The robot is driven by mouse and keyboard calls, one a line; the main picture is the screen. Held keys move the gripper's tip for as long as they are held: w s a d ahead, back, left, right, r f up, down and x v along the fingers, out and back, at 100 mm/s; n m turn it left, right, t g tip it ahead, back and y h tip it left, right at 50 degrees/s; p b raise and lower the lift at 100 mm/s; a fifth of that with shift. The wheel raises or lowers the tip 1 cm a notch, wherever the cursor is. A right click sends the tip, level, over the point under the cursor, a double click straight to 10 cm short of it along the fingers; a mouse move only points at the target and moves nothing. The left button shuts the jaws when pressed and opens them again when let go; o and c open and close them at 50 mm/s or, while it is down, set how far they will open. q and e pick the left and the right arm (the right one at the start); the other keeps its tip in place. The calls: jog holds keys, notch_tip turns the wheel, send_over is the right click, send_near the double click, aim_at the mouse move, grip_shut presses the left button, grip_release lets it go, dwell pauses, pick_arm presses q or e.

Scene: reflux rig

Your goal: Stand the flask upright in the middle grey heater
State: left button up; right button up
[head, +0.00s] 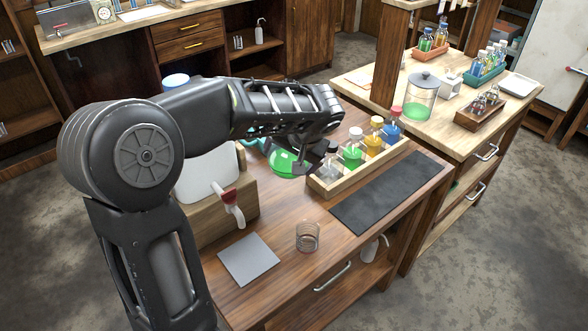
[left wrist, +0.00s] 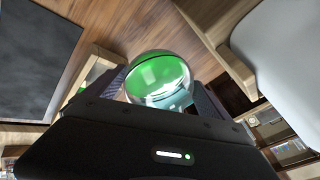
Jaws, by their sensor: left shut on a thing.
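The flask (head: 285,163) is round glass with green liquid inside. My left gripper (head: 306,162) is shut on it above the wooden table. In the left wrist view the round flask (left wrist: 158,75) sits between the two fingers of my left gripper (left wrist: 160,95). Whether it touches the table is unclear. I cannot make out any grey heater in either view; my left arm covers part of the table's back. My right gripper is not in view.
A wooden rack (head: 330,185) of colored bottles stands right of the flask, beside a dark mat (head: 388,192). A white container (head: 207,175) with a red-handled tap is on the left. A grey square (head: 249,259) and a glass beaker (head: 307,237) are in front.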

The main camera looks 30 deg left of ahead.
aim_at(290, 177)
pick_arm(q)
jog(key=shift+f, duration=3.1)
jog(key=shift+f, duration=0.1)
jog(key=shift+f, duration=1.75)
jog(key=shift+f, duration=0.25)
jog(key=o, duration=1.5)
jog(key=shift+r, duration=0.1)
